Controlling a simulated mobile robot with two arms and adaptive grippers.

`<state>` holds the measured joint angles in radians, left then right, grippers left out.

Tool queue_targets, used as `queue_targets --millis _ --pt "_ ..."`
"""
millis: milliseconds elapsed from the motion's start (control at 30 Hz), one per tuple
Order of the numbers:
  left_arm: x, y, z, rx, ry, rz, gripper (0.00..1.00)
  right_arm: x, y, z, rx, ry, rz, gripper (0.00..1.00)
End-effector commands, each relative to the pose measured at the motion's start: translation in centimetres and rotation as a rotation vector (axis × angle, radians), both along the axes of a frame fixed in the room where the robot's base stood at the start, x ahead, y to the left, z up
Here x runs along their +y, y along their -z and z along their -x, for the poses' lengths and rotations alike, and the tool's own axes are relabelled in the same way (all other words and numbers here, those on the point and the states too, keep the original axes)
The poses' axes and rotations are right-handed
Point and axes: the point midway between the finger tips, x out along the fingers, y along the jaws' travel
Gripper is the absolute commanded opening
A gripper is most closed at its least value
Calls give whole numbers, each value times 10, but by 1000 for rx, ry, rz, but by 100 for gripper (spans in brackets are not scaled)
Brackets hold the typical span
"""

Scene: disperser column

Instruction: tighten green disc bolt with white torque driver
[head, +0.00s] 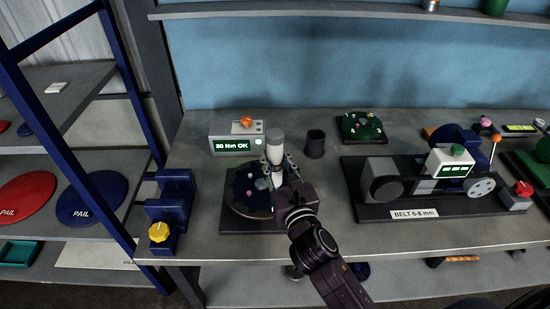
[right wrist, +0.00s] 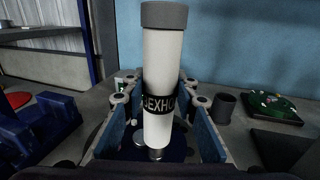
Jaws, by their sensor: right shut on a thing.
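The white torque driver (head: 276,146) has a grey cap and a black lettered band, and stands about upright in my right gripper (head: 275,168). In the right wrist view the driver (right wrist: 158,70) is between the two blue-padded fingers of my right gripper (right wrist: 156,105), which is shut on it. Its lower end is over a dark blue disc (head: 240,188) on a dark base; I cannot tell whether it touches a bolt. The green disc (head: 362,124) with several small bolts sits on its own black base at the back. It also shows in the right wrist view (right wrist: 268,102). My left gripper is not in view.
A blue fixture with a yellow knob (head: 159,232) is left; a belt machine (head: 430,187) is right.

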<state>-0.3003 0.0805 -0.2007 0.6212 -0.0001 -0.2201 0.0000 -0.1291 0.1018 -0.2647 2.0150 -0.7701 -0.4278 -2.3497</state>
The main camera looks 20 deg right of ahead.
Motion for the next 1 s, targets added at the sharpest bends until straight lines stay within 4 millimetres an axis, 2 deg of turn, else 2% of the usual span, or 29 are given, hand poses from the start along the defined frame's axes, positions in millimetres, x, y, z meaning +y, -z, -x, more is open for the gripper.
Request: queue_targets --millis 233,1000 --pt "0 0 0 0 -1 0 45 0 -3 0 -8 -1 0 3" --pt "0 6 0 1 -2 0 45 0 5 0 -8 -1 1 3"
